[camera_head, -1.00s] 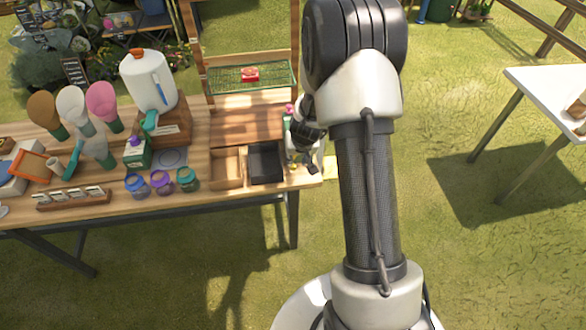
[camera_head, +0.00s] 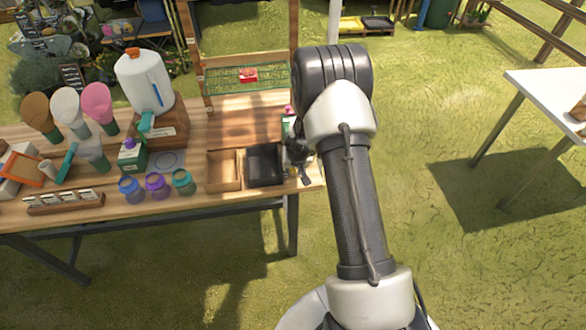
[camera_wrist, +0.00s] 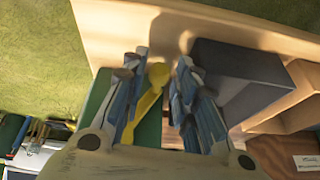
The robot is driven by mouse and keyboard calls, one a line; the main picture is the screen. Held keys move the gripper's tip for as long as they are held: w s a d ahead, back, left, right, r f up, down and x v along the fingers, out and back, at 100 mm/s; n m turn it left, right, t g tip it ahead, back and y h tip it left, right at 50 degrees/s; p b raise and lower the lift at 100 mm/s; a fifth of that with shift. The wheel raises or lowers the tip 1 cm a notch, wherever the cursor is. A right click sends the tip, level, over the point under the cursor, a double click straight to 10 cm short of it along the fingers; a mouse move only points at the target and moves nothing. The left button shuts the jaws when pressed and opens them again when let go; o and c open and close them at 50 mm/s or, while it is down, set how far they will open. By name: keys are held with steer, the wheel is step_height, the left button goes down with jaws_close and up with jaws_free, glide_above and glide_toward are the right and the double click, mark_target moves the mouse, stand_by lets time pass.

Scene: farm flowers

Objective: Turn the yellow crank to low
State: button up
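The yellow crank (camera_wrist: 150,98) shows in the wrist view, its handle lying between the two fingers of my gripper (camera_wrist: 158,78). It sits on a green surface (camera_wrist: 147,130). My gripper is open, with a finger on each side of the crank; I cannot tell whether either finger touches it. In the head view my gripper (camera_head: 303,172) points down at the right end of the wooden table (camera_head: 232,132). The crank is not visible there, hidden by my arm and gripper.
A black tray (camera_head: 264,165) and an open wooden box (camera_head: 223,170) stand left of my gripper; the black tray (camera_wrist: 235,80) is close by in the wrist view. Several paint jars (camera_head: 157,186) stand further left.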

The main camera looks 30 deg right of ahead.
jaws_close()
steer(key=shift+s+h+p, duration=0.2)
steer(key=shift+h+p, duration=0.1)
steer(key=shift+p, duration=1.1)
